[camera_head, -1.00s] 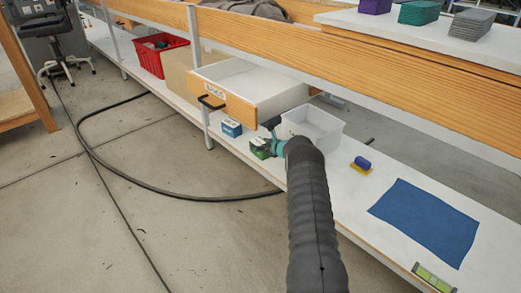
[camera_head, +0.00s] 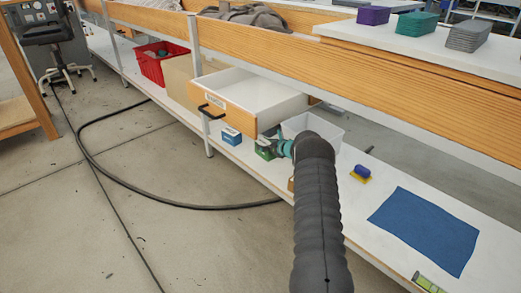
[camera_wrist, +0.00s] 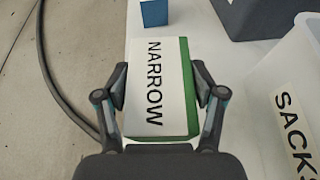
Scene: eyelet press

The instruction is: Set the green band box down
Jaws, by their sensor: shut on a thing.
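The green band box (camera_head: 264,152) is at the lower shelf in the head view, at the end of my arm and partly hidden by my gripper (camera_head: 272,144). In the wrist view the box (camera_wrist: 160,85) shows a white face reading NARROW and a green side along its right. My gripper (camera_wrist: 160,90) has one finger on each side of the box and is shut on it. The box is close to the shelf top; I cannot tell whether its underside touches.
A blue box (camera_head: 231,136) stands just beyond on the shelf. A translucent bin (camera_head: 322,130), labelled SACKS in the wrist view (camera_wrist: 262,115), is close on the right. An open drawer (camera_head: 231,118) hangs above. A sponge-like block (camera_head: 361,172) and blue cloth (camera_head: 425,230) lie farther right.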

